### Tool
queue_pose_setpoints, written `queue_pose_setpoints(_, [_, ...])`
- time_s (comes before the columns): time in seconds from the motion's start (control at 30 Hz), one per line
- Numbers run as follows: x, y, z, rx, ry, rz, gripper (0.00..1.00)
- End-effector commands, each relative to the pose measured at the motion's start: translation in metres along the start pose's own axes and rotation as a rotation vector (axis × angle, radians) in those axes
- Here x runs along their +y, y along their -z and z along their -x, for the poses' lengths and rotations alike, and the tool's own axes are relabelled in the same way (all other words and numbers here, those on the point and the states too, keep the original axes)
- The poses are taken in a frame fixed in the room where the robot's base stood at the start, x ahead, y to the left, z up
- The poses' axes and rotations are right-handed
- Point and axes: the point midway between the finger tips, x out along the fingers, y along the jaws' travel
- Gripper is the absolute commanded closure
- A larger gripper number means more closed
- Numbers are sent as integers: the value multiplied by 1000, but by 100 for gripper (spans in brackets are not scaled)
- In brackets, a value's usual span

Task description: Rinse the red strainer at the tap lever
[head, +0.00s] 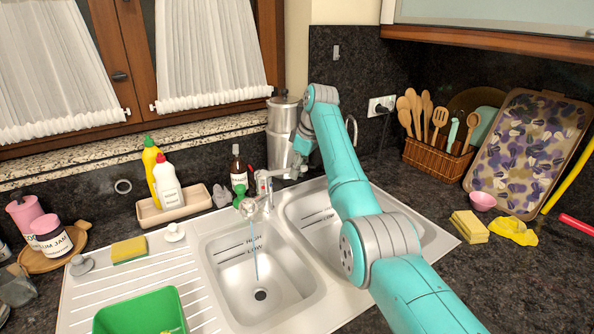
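The tap (262,188) stands behind the left sink basin (262,268), and a thin bluish stream of water (255,250) falls from it into the basin. My gripper (290,173) is small in the head view, just right of the tap's top where the lever is. I cannot tell whether it touches the lever, or whether its fingers are open or shut. A green rounded thing (246,206) is at the tap's spout. I cannot make out a red strainer for sure. A small pink bowl (482,201) sits on the right counter.
A green tub (140,313) stands on the drainboard, with a sponge (129,250) behind it. Bottles stand in a tray (176,208) behind the sink. A metal canister (283,135) stands behind the tap. My arm crosses the right basin.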

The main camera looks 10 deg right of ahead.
Motion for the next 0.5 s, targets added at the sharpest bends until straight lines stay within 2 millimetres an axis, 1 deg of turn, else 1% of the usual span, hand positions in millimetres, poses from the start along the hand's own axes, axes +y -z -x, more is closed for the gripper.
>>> queue_pose_setpoints(0.03, [1,0,1,0,-1,-1,58])
queue_pose_setpoints(0.07, [0,0,0,0,0,-1,54])
queue_pose_setpoints(0.37, [-1,0,0,-2,3,0,54])
queue_pose_setpoints(0.5, [0,0,10,-1,3,0,54])
